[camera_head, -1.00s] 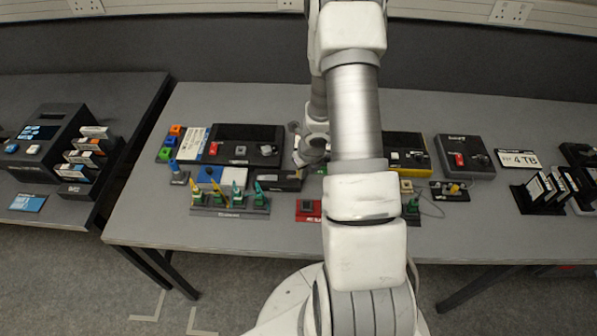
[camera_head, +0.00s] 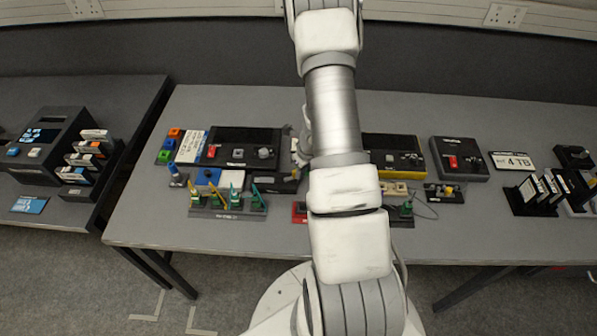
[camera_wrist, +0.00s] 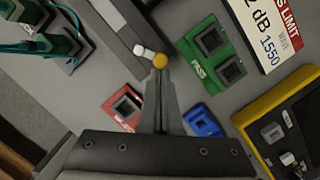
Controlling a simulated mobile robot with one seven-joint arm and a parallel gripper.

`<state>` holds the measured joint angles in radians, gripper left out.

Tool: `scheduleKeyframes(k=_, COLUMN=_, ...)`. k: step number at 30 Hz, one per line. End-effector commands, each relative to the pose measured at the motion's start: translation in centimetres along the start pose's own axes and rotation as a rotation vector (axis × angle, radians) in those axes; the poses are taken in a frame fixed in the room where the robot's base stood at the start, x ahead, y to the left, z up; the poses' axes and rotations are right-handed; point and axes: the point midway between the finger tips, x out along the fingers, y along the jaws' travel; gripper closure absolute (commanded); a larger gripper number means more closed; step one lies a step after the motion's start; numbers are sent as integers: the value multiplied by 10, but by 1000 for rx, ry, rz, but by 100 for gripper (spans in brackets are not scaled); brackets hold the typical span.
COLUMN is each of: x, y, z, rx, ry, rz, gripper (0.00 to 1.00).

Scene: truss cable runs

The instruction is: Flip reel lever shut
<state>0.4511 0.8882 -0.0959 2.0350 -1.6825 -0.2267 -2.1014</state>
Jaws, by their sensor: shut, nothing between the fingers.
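In the wrist view my gripper (camera_wrist: 160,78) is shut, its two fingers together and empty. Its tips are at a small orange knob (camera_wrist: 160,61), overlapping it in the picture; I cannot tell if they touch. A small white piece (camera_wrist: 139,49) is beside the knob, at the end of a long dark box (camera_wrist: 118,33). That box appears to be the low black box (camera_head: 282,183) left of my arm in the head view. I cannot tell for sure which part is the reel lever. In the head view my arm hides the fingertips.
Around the fingers lie a red block (camera_wrist: 124,106), a green block (camera_wrist: 210,62) and a blue block (camera_wrist: 203,121). A yellow-edged device (camera_wrist: 262,108) is at right. A rack of green clips (camera_head: 228,204) stands at the table's front. Bare table (camera_head: 270,255) lies in front.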

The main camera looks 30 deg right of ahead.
Motion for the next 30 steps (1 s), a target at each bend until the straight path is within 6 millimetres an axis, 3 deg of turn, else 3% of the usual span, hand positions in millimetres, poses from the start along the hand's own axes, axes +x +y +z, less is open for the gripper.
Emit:
scheduleKeyframes(k=12, x=0, y=-6, z=4, rx=-134, ry=-1, rz=33, gripper=100)
scheduleKeyframes(k=30, x=3, y=3, z=14, rx=-131, ry=-1, rz=34, gripper=100)
